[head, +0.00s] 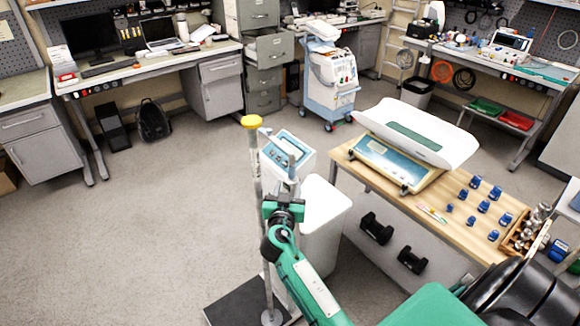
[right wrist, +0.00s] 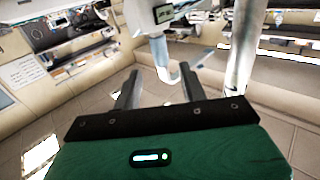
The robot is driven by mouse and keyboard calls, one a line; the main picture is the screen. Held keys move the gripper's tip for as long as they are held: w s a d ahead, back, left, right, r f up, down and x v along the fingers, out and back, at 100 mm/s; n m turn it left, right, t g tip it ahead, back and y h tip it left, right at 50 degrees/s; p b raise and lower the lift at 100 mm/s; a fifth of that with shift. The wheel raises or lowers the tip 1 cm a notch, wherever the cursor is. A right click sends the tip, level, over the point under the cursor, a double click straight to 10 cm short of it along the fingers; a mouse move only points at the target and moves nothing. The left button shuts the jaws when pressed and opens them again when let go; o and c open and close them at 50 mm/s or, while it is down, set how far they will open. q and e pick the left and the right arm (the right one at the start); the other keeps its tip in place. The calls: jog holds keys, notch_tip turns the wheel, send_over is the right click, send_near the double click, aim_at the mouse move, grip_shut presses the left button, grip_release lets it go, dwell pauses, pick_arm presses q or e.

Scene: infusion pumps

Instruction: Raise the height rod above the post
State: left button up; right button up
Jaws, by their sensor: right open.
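In the right wrist view a pale upright pole (right wrist: 243,45) stands right of my fingers. I cannot tell where the height rod ends and the post begins. My right gripper (head: 283,192) is close to the post, below the yellow cap. In the right wrist view its two fingers (right wrist: 160,88) are apart with nothing held between them. My left gripper is not in view.
A wooden table (head: 455,228) at right holds a baby scale (head: 420,135) and several blue weights. A white bin (head: 322,215) stands close behind my right arm. A wheeled machine (head: 330,80) and desks stand at the back. The floor (head: 150,220) at left is clear.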

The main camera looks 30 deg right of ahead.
aim_at(291, 172)
jog(key=p+x, duration=0.2)
jog(key=x, duration=0.5)
jog(key=shift+r+p, duration=0.1)
jog(key=shift+p, duration=0.25)
jog(key=shift+x, duration=0.8)
grip_shut()
